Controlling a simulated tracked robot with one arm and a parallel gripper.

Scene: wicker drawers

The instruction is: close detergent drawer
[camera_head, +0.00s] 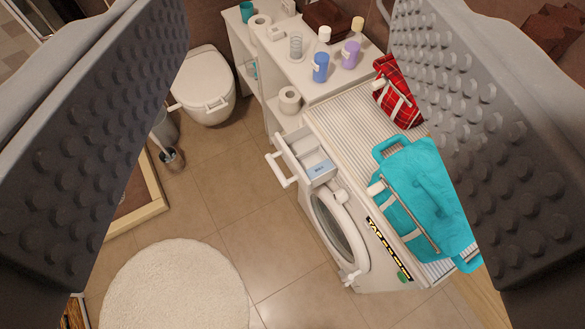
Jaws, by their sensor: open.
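The white detergent drawer (310,157) sticks out from the upper left of the washing machine's (378,281) front. It is pulled open, with its compartments and a blue label showing. A white bar handle (281,170) is on its outer end. The machine's round door (338,229) is below the drawer. My gripper (290,165) is open and empty, with its two grey studded fingers wide apart at the left and right of the view. The drawer appears between the fingers, farther off, and I see no contact.
A turquoise bag (428,185) and a red plaid bag (398,98) lie on the machine's ribbed top. Bottles stand on a white shelf unit (299,72) behind. A toilet (205,86), a bin and a round white rug (175,285) are left. Tiled floor before the drawer is clear.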

